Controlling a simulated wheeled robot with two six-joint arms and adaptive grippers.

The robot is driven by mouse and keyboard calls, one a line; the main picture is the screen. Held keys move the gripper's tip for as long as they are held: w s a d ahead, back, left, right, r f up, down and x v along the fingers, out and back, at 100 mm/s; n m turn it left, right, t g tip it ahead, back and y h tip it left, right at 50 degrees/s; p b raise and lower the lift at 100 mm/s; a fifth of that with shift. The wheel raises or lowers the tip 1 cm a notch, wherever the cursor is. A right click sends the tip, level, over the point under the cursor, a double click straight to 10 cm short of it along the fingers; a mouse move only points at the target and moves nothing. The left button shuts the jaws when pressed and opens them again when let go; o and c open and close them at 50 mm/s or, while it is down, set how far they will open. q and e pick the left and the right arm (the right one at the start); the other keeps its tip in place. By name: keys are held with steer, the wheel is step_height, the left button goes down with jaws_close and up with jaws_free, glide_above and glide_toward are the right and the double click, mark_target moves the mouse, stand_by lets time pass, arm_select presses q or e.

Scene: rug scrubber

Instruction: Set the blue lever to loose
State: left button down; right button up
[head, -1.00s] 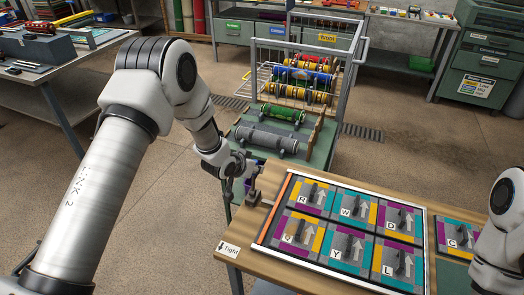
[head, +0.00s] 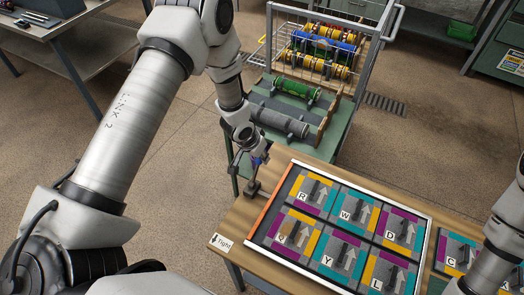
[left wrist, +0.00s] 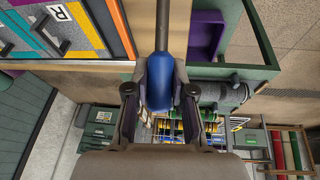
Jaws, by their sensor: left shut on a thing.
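The blue lever handle (left wrist: 160,88) is between the two fingers of my left gripper (left wrist: 160,92) in the left wrist view, with a dark rod running from it to the top edge. In the head view my left gripper (head: 250,157) is at the lever, near the table's far left corner, and a bit of the blue handle (head: 264,157) shows. The lever's dark base (head: 252,189) is fixed on the table. A sign (head: 221,242) reading "Tight" with an arrow lies at the near left corner. My right gripper is out of view; only part of the right arm shows.
A framed board of colored lettered panels (head: 340,230) fills most of the wooden table (head: 236,222). A green cart (head: 340,142) with grey and green rollers stands just behind the lever. A workbench (head: 75,50) is at far left; the floor between is free.

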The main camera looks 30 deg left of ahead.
arm_select(q)
steer(key=shift+f, duration=0.1)
steer(key=c, duration=1.2)
jaws_free()
steer(key=shift+o, duration=1.2)
steer(key=shift+w, duration=0.1)
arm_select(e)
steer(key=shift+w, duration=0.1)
arm_select(q)
steer(key=v, duration=1.2)
steer(key=shift+w+d, duration=0.1)
steer(key=shift+f, duration=0.1)
